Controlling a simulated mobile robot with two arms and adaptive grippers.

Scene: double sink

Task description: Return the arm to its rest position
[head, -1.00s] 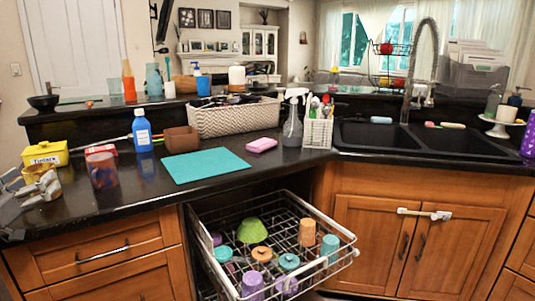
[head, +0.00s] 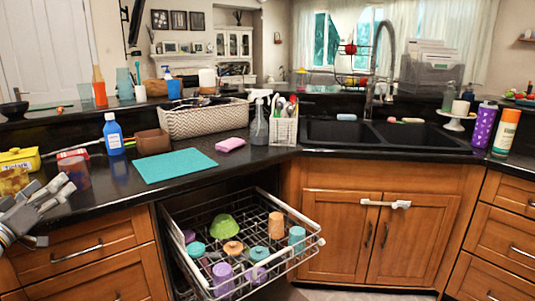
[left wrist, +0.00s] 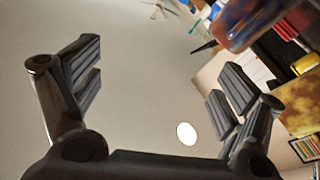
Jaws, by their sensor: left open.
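My left gripper (head: 62,190) is at the left edge of the head view, in front of the dark counter's left end. In the left wrist view its two grey fingers stand wide apart, with nothing between them (left wrist: 162,80). A translucent red-blue cup (head: 74,172) stands on the counter just behind the gripper. A similar blurred reddish cup (left wrist: 250,22) shows at the top right of the wrist view. My right gripper is in neither view.
The dish rack (head: 215,288) is pulled out below the counter, holding several cups and a green bowl (head: 223,223). The double sink (head: 345,133) is at right.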

